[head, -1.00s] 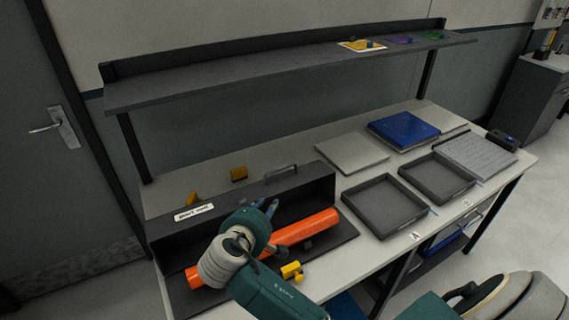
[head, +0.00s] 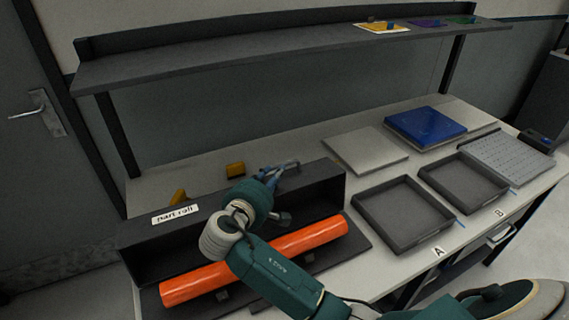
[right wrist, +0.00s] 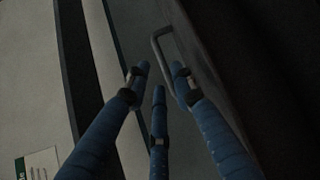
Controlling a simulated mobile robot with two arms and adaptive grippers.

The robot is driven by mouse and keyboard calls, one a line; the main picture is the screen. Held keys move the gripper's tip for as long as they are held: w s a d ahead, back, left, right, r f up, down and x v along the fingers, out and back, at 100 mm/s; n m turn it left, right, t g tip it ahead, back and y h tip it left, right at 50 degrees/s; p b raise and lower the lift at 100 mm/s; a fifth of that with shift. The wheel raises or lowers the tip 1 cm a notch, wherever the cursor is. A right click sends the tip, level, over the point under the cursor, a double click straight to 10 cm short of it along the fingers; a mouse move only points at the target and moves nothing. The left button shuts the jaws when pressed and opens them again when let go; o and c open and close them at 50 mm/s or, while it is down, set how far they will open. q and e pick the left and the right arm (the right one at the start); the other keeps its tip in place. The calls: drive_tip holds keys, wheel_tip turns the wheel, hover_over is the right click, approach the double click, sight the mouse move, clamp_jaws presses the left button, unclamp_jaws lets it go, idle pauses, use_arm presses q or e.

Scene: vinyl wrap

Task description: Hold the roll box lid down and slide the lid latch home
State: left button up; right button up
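The dark roll box (head: 357,241) sits at the left of the bench with its lid (head: 320,190) raised along the back. An orange roll (head: 311,236) lies in front of the lid. The lid's grey handle (head: 292,163) is at its top edge; it also shows in the right wrist view (right wrist: 156,44). My right gripper (head: 270,174) is at this handle, its blue fingers (right wrist: 157,76) apart, with the handle close to the fingertips. I cannot tell whether they touch. My right arm hides part of the box front, and I cannot make out the latch. My left gripper is out of view.
Yellow blocks (head: 235,169) stand behind the box. Two dark trays (head: 378,240) and a grey perforated panel (head: 510,157) lie to the right; a pale board (head: 364,150) and a blue slab (head: 425,127) lie behind them. A shelf (head: 290,52) spans above the bench.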

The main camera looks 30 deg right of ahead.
drive_tip(key=p+x, duration=0.1)
drive_tip(key=x, duration=0.6)
drive_tip(key=shift+w+d+p, duration=0.1)
drive_tip(key=shift+p, duration=0.2)
drive_tip(key=shift+w+d+f, duration=0.1)
drive_tip(key=shift+w+d, duration=0.2)
clamp_jaws()
